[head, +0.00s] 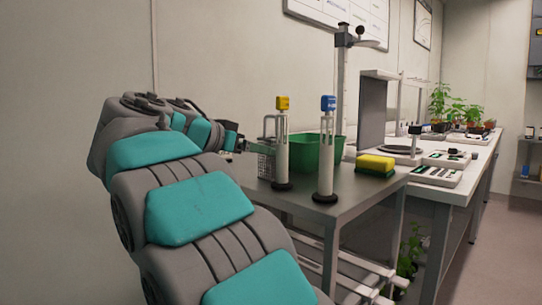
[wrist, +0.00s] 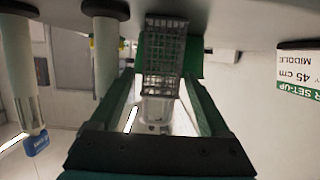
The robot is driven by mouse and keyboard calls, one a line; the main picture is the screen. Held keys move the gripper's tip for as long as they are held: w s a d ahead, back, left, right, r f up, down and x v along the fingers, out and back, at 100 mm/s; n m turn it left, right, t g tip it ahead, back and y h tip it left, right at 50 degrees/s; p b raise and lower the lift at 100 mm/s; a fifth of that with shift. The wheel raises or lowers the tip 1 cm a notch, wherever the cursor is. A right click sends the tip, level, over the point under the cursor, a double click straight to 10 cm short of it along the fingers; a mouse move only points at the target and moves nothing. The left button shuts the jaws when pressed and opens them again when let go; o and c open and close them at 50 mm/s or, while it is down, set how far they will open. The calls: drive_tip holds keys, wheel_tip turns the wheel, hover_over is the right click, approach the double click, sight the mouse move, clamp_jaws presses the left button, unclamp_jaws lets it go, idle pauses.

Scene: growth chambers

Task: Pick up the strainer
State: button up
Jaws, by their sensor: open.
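The strainer looks like a grey wire-mesh basket. In the head view the strainer (head: 266,161) stands at the left end of the grey table, partly hidden by a white post. In the wrist view, which is upside down, the strainer (wrist: 165,45) shows between and beyond my finger tips. My gripper (wrist: 158,78) is open, with one green finger on each side of the picture and nothing held. In the head view my gripper (head: 241,147) is just left of the strainer, at about its upper height. Whether a finger touches the mesh I cannot tell.
A green tub (head: 325,153) is behind the posts. A yellow-topped post (head: 282,150) and a blue-topped post (head: 327,155) stand close right of the strainer. A yellow sponge (head: 376,165) lies on the grey table (head: 340,192). A printed card (wrist: 300,70) shows at right in the wrist view.

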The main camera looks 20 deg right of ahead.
drive_tip(key=shift+x, duration=2.3)
drive_tip(key=shift+f, duration=0.1)
drive_tip(key=c, duration=1.3)
drive_tip(key=shift+o, duration=0.2)
